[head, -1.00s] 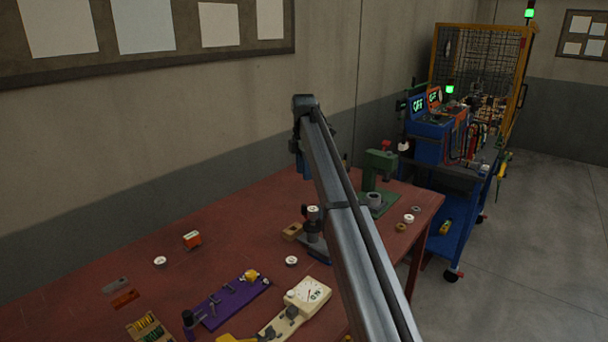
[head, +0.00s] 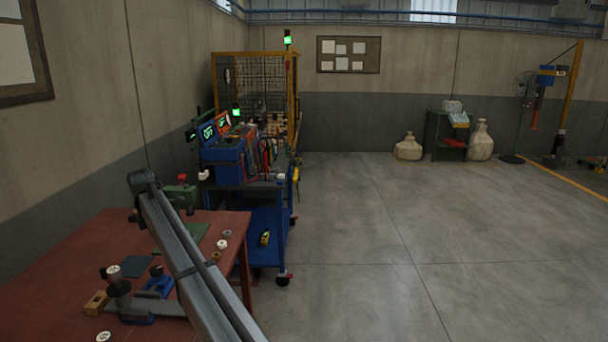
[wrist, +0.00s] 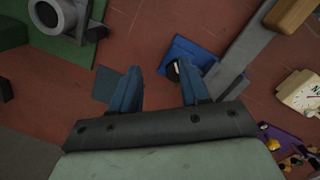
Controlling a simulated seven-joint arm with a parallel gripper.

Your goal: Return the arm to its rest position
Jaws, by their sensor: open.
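My arm reaches out over the red table (head: 62,268) in the head view, and its end hides most of my gripper there. In the wrist view my gripper (wrist: 158,88) shows two blue fingers, spread apart with nothing between them. It hangs above the table. A blue block with a dark round part (wrist: 185,62) lies below and just beyond the right finger. A dark teal pad (wrist: 106,82) lies by the left finger.
A green press (head: 182,194) stands at the table's back. A blue cart (head: 262,225) and a yellow-framed mesh cage (head: 254,85) stand beyond it. A cream gauge (wrist: 300,92) lies on the table. The floor (head: 400,240) to the right is clear.

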